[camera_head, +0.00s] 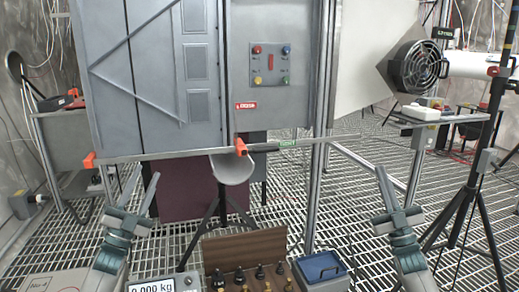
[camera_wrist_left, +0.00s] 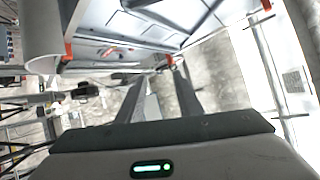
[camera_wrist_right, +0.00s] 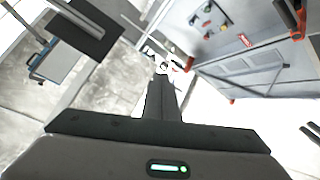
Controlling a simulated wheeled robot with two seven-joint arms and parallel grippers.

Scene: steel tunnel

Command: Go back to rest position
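My left gripper (camera_head: 147,175) is raised at the lower left of the head view, in front of the grey cabinet (camera_head: 160,65). Its two fingers stand apart with nothing between them, as the left wrist view (camera_wrist_left: 161,72) also shows. My right gripper (camera_head: 381,170) is raised at the lower right of the head view, apart from the things around it. In the right wrist view its fingers (camera_wrist_right: 160,78) lie together and I see nothing held. Both grippers point up and away from me.
Low in front stand a wooden rack (camera_head: 245,250) with several dark-topped pieces, a blue tray (camera_head: 320,268) and a scale display reading 0.000 kg (camera_head: 165,286). A white chute (camera_head: 233,168) is below the cabinet. A fan (camera_head: 418,66) and a black tripod (camera_head: 470,190) stand right.

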